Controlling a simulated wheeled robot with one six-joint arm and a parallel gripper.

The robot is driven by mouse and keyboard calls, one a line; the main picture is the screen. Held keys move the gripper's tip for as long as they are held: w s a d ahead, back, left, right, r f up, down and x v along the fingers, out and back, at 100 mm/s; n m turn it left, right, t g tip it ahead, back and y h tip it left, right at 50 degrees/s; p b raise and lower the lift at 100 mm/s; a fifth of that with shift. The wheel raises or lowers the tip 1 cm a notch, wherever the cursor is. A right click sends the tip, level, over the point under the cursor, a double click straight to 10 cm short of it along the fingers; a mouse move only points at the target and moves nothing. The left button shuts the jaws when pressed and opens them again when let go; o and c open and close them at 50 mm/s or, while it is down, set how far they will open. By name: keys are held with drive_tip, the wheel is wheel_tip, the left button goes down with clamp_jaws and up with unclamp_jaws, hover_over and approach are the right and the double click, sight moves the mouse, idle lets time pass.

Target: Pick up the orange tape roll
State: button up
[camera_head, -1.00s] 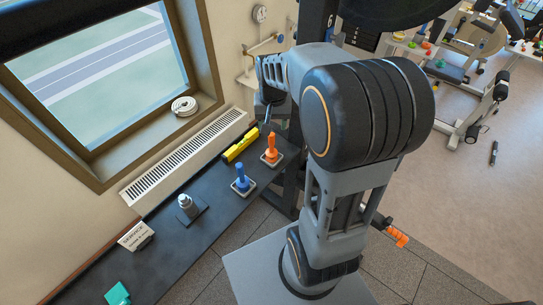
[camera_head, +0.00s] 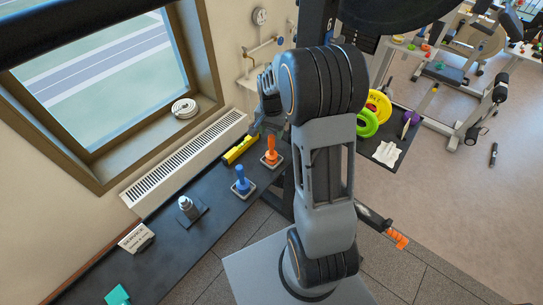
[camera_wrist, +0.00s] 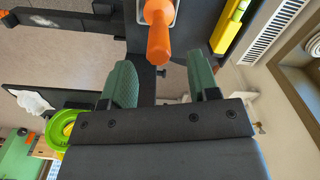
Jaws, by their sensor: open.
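I cannot make out a clear orange tape roll in either view. An orange upright handle (camera_head: 270,150) on a small square base stands on the dark bench. In the wrist view the orange handle (camera_wrist: 159,38) shows ahead of and between my fingers. My gripper (camera_wrist: 160,74) is open with nothing held, its two green fingertips apart. I cannot tell its distance from the handle. In the head view my arm hides most of the gripper.
A blue handle (camera_head: 241,181), a yellow level-like bar (camera_head: 240,149) and a silver item (camera_head: 188,206) are on the bench. A yellow ring (camera_head: 380,102) and a green ring (camera_head: 367,124) sit right of my arm. A radiator (camera_head: 185,160) lines the wall.

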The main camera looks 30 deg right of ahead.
sight(272, 136)
drive_tip(key=shift+f+p, duration=0.65)
drive_tip(key=shift+f, duration=2)
clamp_jaws()
